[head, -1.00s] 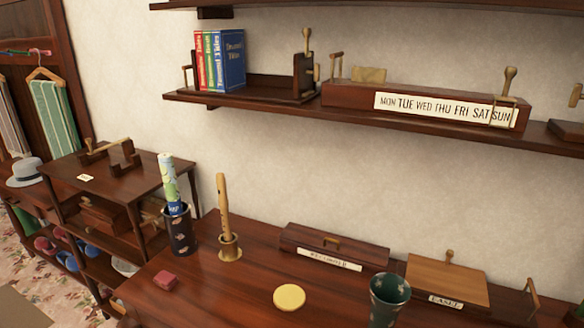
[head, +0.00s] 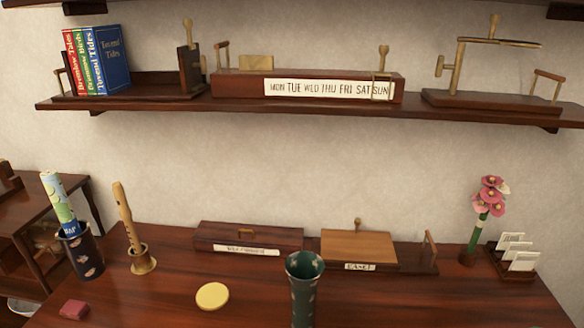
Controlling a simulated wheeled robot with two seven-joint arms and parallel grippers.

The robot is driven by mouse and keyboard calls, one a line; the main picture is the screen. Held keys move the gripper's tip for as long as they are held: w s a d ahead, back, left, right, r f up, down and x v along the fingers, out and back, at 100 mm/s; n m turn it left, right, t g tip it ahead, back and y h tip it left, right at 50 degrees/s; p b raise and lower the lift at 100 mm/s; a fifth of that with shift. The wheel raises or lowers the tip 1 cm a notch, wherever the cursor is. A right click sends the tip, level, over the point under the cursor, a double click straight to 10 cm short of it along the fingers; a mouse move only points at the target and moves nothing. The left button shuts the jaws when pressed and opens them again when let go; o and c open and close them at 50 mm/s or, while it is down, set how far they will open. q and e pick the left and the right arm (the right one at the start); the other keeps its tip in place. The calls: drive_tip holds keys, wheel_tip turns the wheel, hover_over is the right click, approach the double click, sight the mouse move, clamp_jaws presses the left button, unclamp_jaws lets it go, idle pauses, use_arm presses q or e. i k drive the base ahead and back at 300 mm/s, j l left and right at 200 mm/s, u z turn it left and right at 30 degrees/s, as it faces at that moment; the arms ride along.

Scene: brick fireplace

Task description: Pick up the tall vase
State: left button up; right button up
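A tall dark green vase (head: 304,292) with pale patches and a flared mouth stands upright on the red-brown table. It is near the front middle, and its base is cut off by the bottom edge of the head view. I see nothing standing out of its mouth. A dark blue pot (head: 80,252) with pale patches stands at the left and holds a rolled paper (head: 57,198). Neither of my grippers shows in the head view, and nothing is touching the vase.
A round yellow disc (head: 212,296) lies left of the vase. A recorder in a brass stand (head: 142,262), a long wooden box (head: 248,236), an easel (head: 358,248), pink flowers (head: 490,195) and a card holder (head: 515,262) line the back. A shelf (head: 300,108) runs above.

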sight(304, 270)
drive_tip(key=j+z, duration=0.35)
drive_tip(key=k+j+z, duration=0.3)
drive_tip(key=j+z, duration=0.35)
drive_tip(key=k+j+z, duration=0.2)
drive_tip(key=z, duration=0.15)
drive_tip(key=j, duration=0.1)
